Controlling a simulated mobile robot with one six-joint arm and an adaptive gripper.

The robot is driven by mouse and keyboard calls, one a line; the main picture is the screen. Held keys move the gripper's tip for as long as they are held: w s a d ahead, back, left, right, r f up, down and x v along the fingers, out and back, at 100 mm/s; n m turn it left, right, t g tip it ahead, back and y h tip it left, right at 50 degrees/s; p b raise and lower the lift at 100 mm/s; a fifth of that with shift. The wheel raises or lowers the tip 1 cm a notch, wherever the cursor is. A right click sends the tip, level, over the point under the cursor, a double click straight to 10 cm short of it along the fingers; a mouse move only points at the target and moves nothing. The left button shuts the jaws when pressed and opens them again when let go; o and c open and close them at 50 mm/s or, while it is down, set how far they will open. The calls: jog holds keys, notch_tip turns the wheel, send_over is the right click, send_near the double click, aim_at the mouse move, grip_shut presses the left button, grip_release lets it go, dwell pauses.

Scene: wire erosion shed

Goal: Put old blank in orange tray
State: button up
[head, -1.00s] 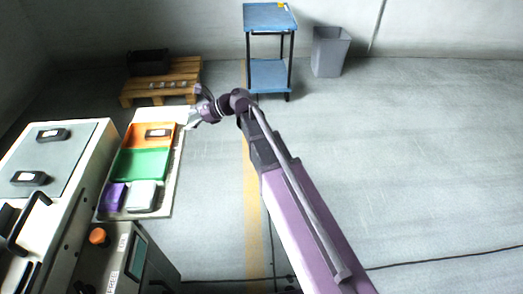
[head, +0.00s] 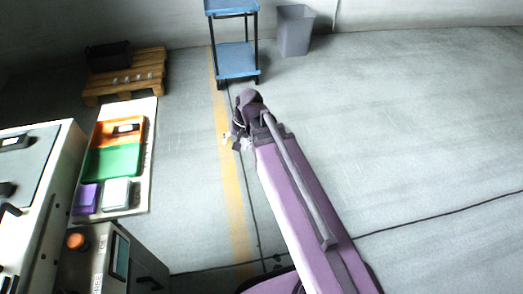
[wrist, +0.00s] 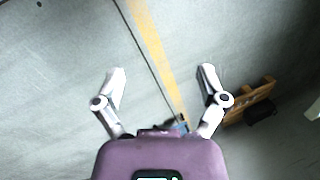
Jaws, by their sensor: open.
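The orange tray (head: 105,135) is at the far end of a pale board at left in the head view. A small dark block with a light label (head: 126,128) lies in it; I cannot tell for sure that it is the old blank. Two similar dark blocks, one at the back (head: 13,142) and one at the cut-off left edge (head: 5,189), are on the pale machine top. My gripper (wrist: 162,72) is open and empty, its fingers spread over bare floor in the wrist view. In the head view it is right of the tray, near the yellow line.
A green tray (head: 112,160), a purple box (head: 86,198) and a whitish box (head: 117,192) share the board. A wooden pallet (head: 150,72) and blue trolley (head: 236,58) stand behind, with a grey bin (head: 294,32). A cable crosses the open floor at right.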

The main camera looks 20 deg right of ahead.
jog(key=s+d+n+h, duration=0.3)
jog(key=s+d+n, duration=0.1)
jog(key=d, duration=0.3)
jog(key=shift+s+d+f+g, duration=0.25)
jog(key=shift+d+f+g, duration=0.05)
jog(key=shift+f, duration=0.05)
